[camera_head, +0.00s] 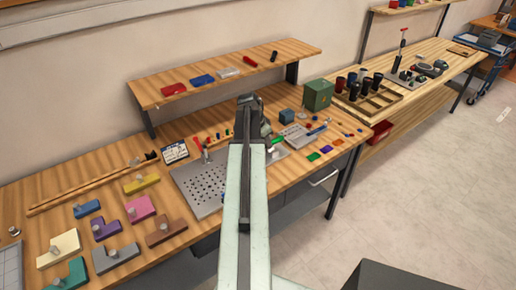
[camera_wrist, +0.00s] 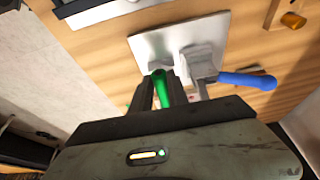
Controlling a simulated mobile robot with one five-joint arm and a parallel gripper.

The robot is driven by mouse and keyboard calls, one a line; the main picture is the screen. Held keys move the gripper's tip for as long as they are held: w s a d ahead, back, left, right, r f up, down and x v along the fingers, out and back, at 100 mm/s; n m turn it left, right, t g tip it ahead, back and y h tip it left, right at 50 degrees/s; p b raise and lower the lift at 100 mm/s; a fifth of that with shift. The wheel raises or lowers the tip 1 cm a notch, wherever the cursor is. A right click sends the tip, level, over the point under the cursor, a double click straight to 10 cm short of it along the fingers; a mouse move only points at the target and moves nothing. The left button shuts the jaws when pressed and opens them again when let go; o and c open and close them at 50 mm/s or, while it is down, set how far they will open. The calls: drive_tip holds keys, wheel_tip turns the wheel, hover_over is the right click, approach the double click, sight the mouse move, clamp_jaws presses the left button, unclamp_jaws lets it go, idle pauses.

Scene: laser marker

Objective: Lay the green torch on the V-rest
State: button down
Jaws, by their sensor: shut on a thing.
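My gripper (camera_wrist: 160,88) is shut on the green torch (camera_wrist: 161,80), which shows between the dark fingers in the wrist view. In the head view a green end (camera_head: 277,142) shows just right of my arm; the arm hides most of the gripper. Beyond the fingers in the wrist view lies a pale metal plate (camera_wrist: 185,36). A grey block (camera_wrist: 200,60), possibly part of the V-rest, stands on it, close right of the torch. I cannot tell whether the torch touches the block or plate; the V shape is not clear.
A blue handle (camera_wrist: 247,80) sticks out right of the block, and an orange knob (camera_wrist: 293,20) is further right. In the head view a perforated plate (camera_head: 205,190) with a red-handled clamp lies left of my arm; a green box (camera_head: 318,94) stands behind right. Several coloured blocks fill the left bench.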

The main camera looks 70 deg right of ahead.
wheel_tip(320, 180, down, 4)
drive_tip(key=b, duration=0.4)
drive_tip(key=shift+w+a+r, duration=0.1)
drive_tip(key=shift+w+r, duration=0.1)
drive_tip(key=shift+r, duration=0.05)
drive_tip(key=shift+f, duration=0.15)
drive_tip(key=c, duration=1.3)
unclamp_jaws()
drive_tip(key=shift+r+p, duration=0.35)
drive_tip(key=shift+p, duration=0.1)
drive_tip(key=p+v, duration=1.1)
drive_tip(key=shift+a+r, duration=0.15)
drive_tip(key=shift+r, duration=0.15)
drive_tip(key=shift+w, duration=0.1)
